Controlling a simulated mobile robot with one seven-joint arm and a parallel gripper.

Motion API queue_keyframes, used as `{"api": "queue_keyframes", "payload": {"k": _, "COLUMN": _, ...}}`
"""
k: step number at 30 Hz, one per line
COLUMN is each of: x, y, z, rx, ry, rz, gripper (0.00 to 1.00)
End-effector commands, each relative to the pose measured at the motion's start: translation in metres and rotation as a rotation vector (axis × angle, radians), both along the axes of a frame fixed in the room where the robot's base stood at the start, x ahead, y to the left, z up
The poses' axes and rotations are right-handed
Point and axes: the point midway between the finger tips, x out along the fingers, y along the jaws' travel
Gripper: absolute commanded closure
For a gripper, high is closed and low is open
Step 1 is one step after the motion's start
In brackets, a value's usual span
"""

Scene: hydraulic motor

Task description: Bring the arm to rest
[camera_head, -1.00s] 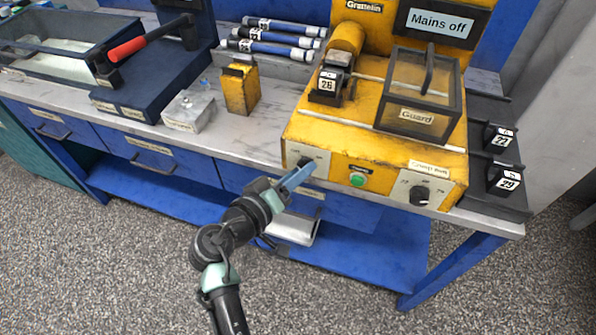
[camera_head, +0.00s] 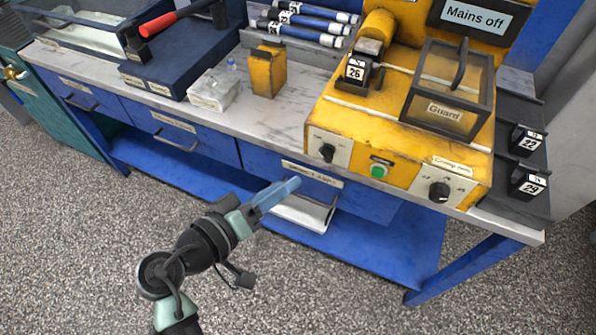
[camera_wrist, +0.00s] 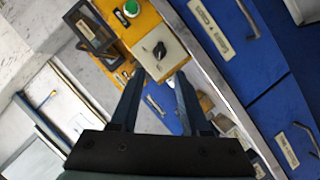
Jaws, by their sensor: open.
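My gripper (camera_head: 280,192) is in front of the blue drawers of the workbench in the head view, below the bench top's front edge. In the wrist view its two fingers (camera_wrist: 158,90) are spread apart with nothing between them. Beyond the fingertips the wrist view shows a black rotary knob (camera_wrist: 159,50) on a pale plate. In the head view this knob (camera_head: 327,152) is on the left of the yellow machine's front (camera_head: 350,125), up and to the right of my gripper and apart from it.
A green button (camera_head: 378,171) and a second knob (camera_head: 439,191) are on the machine front. The speckled floor in front is clear.

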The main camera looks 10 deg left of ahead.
Motion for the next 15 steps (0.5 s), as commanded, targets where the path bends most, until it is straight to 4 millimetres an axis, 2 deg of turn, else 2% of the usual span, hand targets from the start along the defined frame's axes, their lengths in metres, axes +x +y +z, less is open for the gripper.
{"api": "queue_keyframes", "payload": {"k": 6, "x": -0.012, "y": 0.0076, "z": 0.0037, "rx": 0.0, "ry": 0.001, "rz": -0.001, "gripper": 0.54}}
{"api": "queue_keyframes", "payload": {"k": 15, "x": -0.012, "y": 0.0077, "z": 0.0038, "rx": 0.0, "ry": 0.0, "rz": -0.001, "gripper": 0.54}}
